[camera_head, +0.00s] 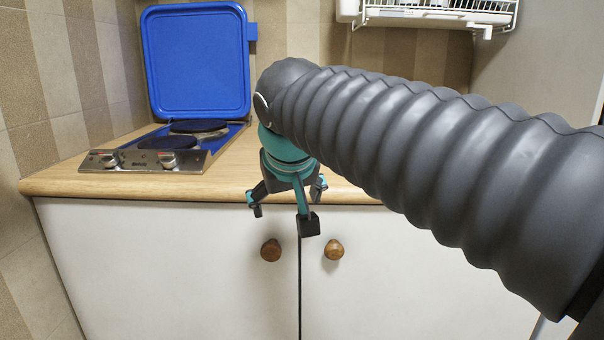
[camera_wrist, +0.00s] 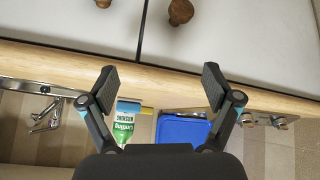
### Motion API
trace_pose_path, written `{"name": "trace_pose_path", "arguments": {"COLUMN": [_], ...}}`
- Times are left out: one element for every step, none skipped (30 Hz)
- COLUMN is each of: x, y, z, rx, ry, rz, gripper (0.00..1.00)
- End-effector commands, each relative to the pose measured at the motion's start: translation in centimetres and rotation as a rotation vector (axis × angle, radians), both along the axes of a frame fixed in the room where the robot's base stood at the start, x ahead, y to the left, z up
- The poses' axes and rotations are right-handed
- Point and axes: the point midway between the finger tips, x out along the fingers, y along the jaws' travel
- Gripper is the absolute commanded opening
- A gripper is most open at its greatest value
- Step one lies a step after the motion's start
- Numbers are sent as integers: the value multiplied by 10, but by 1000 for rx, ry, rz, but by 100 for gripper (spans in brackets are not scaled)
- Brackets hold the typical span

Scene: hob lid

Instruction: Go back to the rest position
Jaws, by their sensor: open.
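My gripper (camera_head: 287,208) hangs in front of the counter's front edge, above the two cabinet knobs in the head view. Its fingers are spread and nothing is between them; the wrist view also shows my gripper (camera_wrist: 161,85) open and empty. The blue hob lid (camera_head: 197,62) stands upright behind the hob (camera_head: 150,160), at the left of the head view. It is apart from my gripper. The lid (camera_wrist: 182,130) also shows in the wrist view, partly covered by my gripper.
The wooden counter (camera_head: 110,186) runs above white cabinet doors with two round knobs (camera_head: 334,249). A dish rack (camera_head: 440,12) hangs at the upper right. In the wrist view, a green bottle (camera_wrist: 124,124) and a metal tap (camera_wrist: 46,114) lie beyond the counter edge.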

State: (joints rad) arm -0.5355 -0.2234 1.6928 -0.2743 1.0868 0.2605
Motion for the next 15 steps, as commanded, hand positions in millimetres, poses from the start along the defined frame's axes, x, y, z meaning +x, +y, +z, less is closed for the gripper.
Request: {"name": "trace_pose_path", "arguments": {"x": [-8,-13,-21,-28,-35,-46,-54,-62,-74,-83,-93,-105,-115,-124,-136], "y": [-8,-14,-22,-29,-37,-47,-56,-64,-75,-83,-92,-102,-110,-118,-128], "z": [-16,-26,-40,-53,-64,-81,-92,-105,-120,-132,-143,-158,-168,-179,-191], "rx": [-5,-9,-11,-12,-11,-10,-7,-4,2,9,14,24,32,41,54], "ry": [21,33,51,66,79,97,109,123,138,150,159,172,181,189,197], "rz": [8,15,23,26,28,28,24,20,10,-1,-12,-32,-50,-71,-100], "gripper": [89,89,89,89,89,89,89,89,89,89,89,89,89,89,89]}}
